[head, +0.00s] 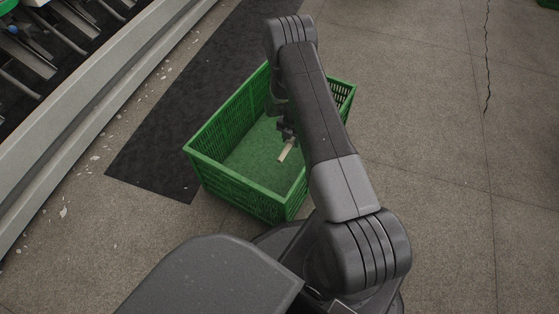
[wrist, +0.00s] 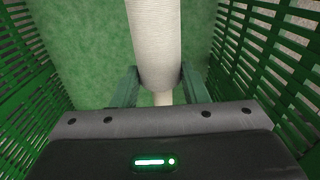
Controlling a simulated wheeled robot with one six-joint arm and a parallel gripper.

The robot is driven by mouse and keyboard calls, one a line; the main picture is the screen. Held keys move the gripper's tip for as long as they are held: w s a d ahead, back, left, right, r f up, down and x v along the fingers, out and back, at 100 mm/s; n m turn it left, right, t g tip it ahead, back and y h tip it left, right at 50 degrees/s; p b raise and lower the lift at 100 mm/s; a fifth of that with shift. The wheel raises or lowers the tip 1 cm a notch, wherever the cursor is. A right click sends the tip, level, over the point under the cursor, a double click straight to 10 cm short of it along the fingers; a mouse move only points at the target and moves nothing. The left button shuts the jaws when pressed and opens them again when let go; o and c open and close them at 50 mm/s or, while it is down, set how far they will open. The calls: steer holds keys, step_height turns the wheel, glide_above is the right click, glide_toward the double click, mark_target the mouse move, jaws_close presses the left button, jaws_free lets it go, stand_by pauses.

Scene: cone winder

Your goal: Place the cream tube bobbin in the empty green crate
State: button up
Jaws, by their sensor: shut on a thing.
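The cream tube bobbin (wrist: 155,40) is between the two fingers of my gripper (wrist: 158,88) in the wrist view, with a thinner cream tube end showing below. In the head view only a short cream piece of it (head: 285,153) shows beneath my gripper (head: 287,138). My gripper is shut on the bobbin, inside the outline of the green crate (head: 241,187). The crate has slatted walls and a bare green floor. I cannot tell whether the bobbin touches the floor. My arm hides the crate's right part.
A dark mat (head: 165,150) lies left of and partly under the crate's line. A long machine (head: 60,120) with a pale rail runs along the left. The concrete floor (head: 430,130) on the right is clear, with a crack.

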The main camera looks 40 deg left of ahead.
mark_target(291, 146)
steer(key=f+b, duration=0.4)
steer(key=f, duration=0.4)
steer(key=f+b, duration=0.5)
steer(key=f, duration=0.3)
steer(key=shift+w+f, duration=0.2)
steer(key=shift+f, duration=0.2)
steer(key=shift+r, duration=0.1)
steer(key=o, duration=1)
step_height(291, 146, up, 12)
steer(key=p, duration=0.4)
